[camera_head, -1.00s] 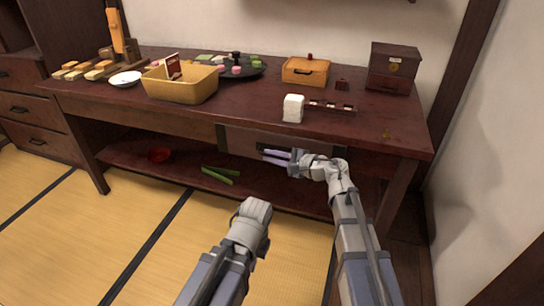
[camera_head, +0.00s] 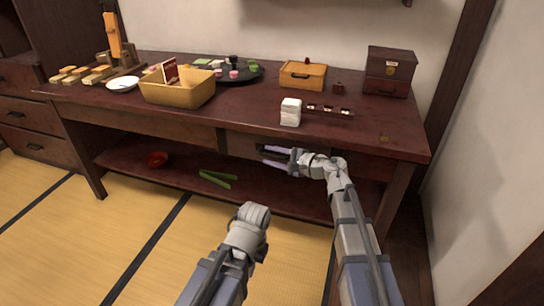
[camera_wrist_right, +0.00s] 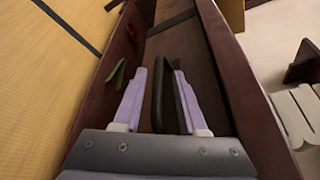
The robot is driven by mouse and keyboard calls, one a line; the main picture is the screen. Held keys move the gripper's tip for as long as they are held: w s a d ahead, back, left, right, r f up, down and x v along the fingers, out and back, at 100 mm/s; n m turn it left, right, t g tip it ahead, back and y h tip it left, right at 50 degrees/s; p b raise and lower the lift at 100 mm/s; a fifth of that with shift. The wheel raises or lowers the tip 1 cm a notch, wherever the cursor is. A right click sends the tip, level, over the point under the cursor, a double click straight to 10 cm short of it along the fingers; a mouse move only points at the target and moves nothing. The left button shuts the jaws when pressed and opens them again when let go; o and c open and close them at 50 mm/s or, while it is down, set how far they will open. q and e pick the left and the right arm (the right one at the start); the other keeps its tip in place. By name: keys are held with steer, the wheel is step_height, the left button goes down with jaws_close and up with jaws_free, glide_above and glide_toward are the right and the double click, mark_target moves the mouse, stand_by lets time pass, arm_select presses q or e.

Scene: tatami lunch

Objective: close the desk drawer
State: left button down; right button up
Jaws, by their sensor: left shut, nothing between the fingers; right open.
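The desk drawer (camera_head: 240,143) is in the front of the dark red desk (camera_head: 230,113), right of the middle. Its front looks nearly flush with the desk, but I cannot tell whether a small gap remains. My right gripper (camera_head: 268,156) is at the drawer front with its pale fingers spread. In the right wrist view, a dark bar (camera_wrist_right: 158,92), apparently the drawer's handle, lies between the open fingers, which are not clamped on it. My left gripper (camera_head: 254,213) is low in front of the desk, apart from it and empty; its fingertips are hidden.
A yellow basket (camera_head: 180,92), a white block stack (camera_head: 290,112), a wooden box (camera_head: 303,75) and a dark chest (camera_head: 389,72) stand on the desk. The lower shelf (camera_head: 270,197) holds a red bowl (camera_head: 157,159) and green sticks (camera_head: 216,179). Tatami in front is clear.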

steer(key=p+v, duration=0.1)
steer(key=v, duration=0.6)
steer(key=shift+s+d+r+p, duration=0.1)
steer(key=shift+s+d+p, duration=0.15)
steer(key=shift+d+p, duration=0.1)
steer(key=shift+s, duration=0.1)
